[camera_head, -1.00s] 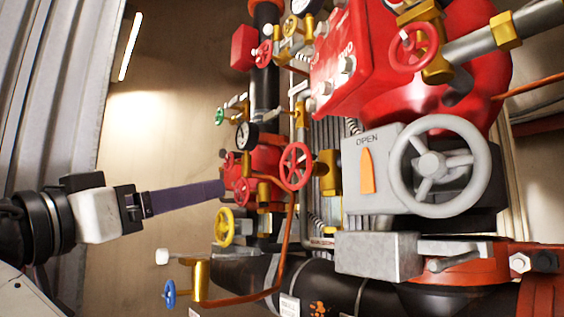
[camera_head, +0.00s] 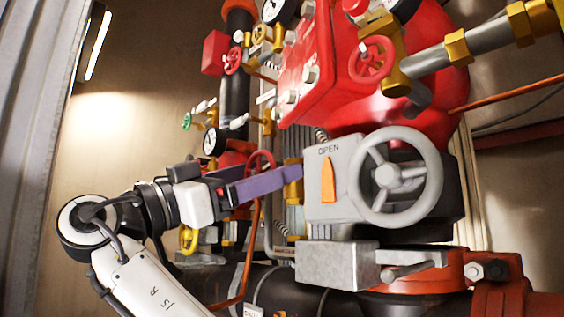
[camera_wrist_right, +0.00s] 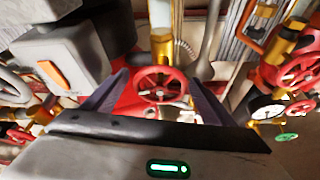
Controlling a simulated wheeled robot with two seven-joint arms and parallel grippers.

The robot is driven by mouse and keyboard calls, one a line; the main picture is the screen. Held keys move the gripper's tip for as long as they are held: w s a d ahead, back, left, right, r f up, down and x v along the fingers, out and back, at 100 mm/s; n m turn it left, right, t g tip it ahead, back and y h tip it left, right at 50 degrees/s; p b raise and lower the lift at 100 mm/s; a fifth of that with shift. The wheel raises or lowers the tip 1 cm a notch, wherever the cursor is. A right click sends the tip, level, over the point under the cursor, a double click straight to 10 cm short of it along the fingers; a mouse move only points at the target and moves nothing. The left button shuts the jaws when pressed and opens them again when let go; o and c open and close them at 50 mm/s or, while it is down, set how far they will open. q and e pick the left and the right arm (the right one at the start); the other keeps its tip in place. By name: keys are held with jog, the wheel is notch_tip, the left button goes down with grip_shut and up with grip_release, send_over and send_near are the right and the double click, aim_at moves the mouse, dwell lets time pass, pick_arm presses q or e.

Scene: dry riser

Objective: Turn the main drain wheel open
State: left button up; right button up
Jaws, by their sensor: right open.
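My right gripper (camera_head: 290,176) comes in from the lower left in the head view. Its purple fingers are open and point right, toward the gearbox side. A small red handwheel (camera_head: 260,160) is partly hidden behind the gripper. In the right wrist view this red wheel (camera_wrist_right: 161,86) appears between the two spread fingers, and I see no finger closed on it. A large grey handwheel (camera_head: 388,176) sits on a grey box marked OPEN (camera_head: 318,190) with an orange pointer. I cannot tell from any label which wheel is the main drain. My left gripper is not in view.
A second red wheel (camera_head: 371,60), gauges (camera_head: 214,142) and brass fittings crowd the pipes above. A yellow wheel (camera_head: 190,240) is low behind my arm. A black pipe (camera_head: 290,292) runs along the bottom. The tan wall at upper left is clear.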

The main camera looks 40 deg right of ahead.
jog(key=shift+p+x, duration=0.4)
jog(key=shift+x, duration=1.8)
